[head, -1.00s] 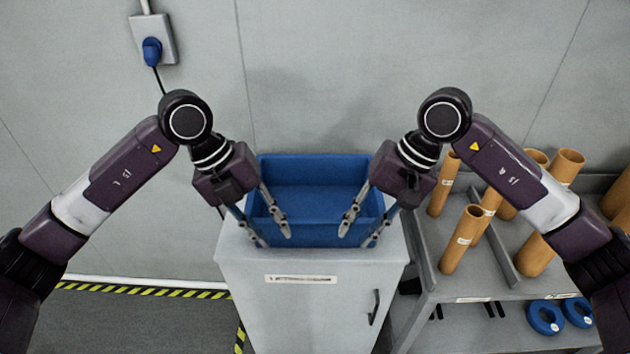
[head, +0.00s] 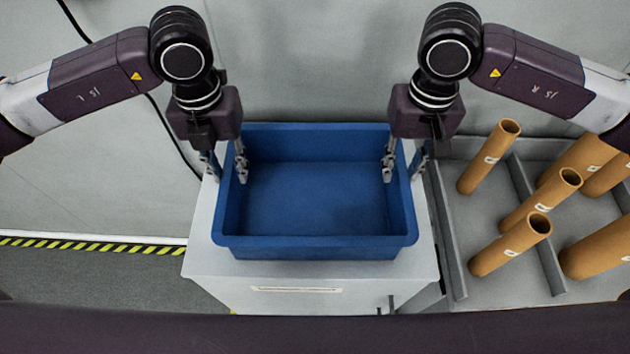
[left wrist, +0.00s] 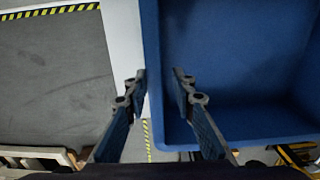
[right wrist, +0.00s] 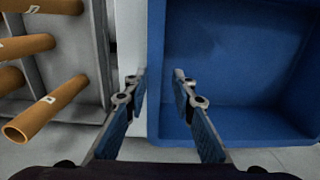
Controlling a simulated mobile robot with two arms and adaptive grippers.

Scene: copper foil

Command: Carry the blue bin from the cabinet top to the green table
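The blue bin (head: 315,248) sits empty and upright on the pale grey cabinet top (head: 203,255). My left gripper (head: 226,166) is at the bin's left side wall, and my right gripper (head: 403,166) is at its right side wall. Each has one finger inside the bin and one outside. In the left wrist view the fingers are apart, with the bin's wall (left wrist: 152,60) between them. The right wrist view shows the same at the other wall (right wrist: 155,60). Both grippers look open, with gaps beside the wall. The green table is not in view.
A grey shelf or cart (head: 450,245) with several brown cardboard tubes (head: 512,245) stands close to the cabinet's right. The wall is right behind the bin. The floor at the left is clear, with a yellow-black stripe (head: 90,246) along the wall and a black cable hanging above.

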